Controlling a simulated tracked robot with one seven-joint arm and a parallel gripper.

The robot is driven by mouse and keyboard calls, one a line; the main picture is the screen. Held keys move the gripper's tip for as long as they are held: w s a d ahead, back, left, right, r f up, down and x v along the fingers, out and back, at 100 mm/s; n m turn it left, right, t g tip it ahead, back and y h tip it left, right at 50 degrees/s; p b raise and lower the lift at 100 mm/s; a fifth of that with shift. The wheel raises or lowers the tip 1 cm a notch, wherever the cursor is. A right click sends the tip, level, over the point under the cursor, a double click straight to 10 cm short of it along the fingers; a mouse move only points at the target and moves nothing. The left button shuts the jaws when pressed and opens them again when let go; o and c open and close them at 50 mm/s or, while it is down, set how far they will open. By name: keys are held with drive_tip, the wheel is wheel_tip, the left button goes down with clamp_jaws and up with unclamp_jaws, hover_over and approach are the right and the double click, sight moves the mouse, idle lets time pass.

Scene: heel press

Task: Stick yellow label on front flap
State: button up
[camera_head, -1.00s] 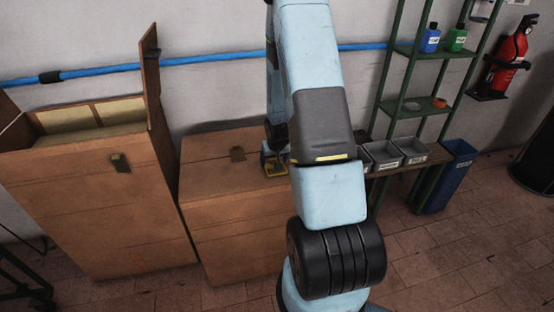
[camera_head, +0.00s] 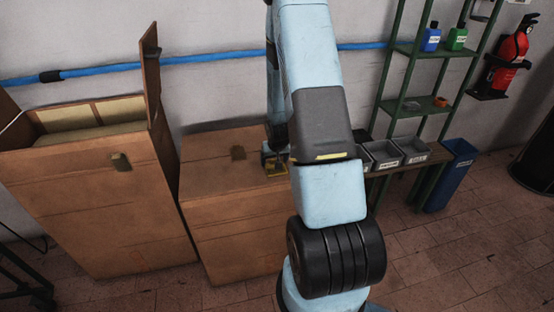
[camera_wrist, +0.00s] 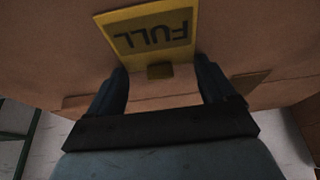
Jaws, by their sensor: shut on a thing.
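The yellow label (camera_wrist: 148,35) reads FULL upside down in the wrist view, against brown cardboard. A small dark yellow tab (camera_wrist: 160,71) shows below it, between the fingers. My gripper (camera_wrist: 161,76) is shut on the yellow label, though the exact contact is hard to see. In the head view my gripper (camera_head: 273,163) is at the right end of the closed cardboard box (camera_head: 230,215), partly hidden by my arm, with a bit of yellow showing. I cannot tell whether the label touches the cardboard, or which panel is the front flap.
An open cardboard box (camera_head: 95,205) with a raised flap (camera_head: 152,80) stands on the left. Grey bins (camera_head: 400,152) on a bench, a green shelf rack (camera_head: 418,104) and a blue bin (camera_head: 456,172) stand right. A blue pipe (camera_head: 210,57) runs along the wall.

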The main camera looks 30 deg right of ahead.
idle(0.4)
drive_tip(key=o, duration=0.7)
drive_tip(key=shift+f, duration=0.1)
drive_tip(key=shift+s, duration=0.1)
drive_tip(key=shift+c, duration=0.5)
drive_tip(key=shift+o, duration=0.5)
drive_tip(key=shift+w+r, duration=0.25)
drive_tip(key=shift+r, duration=3.3)
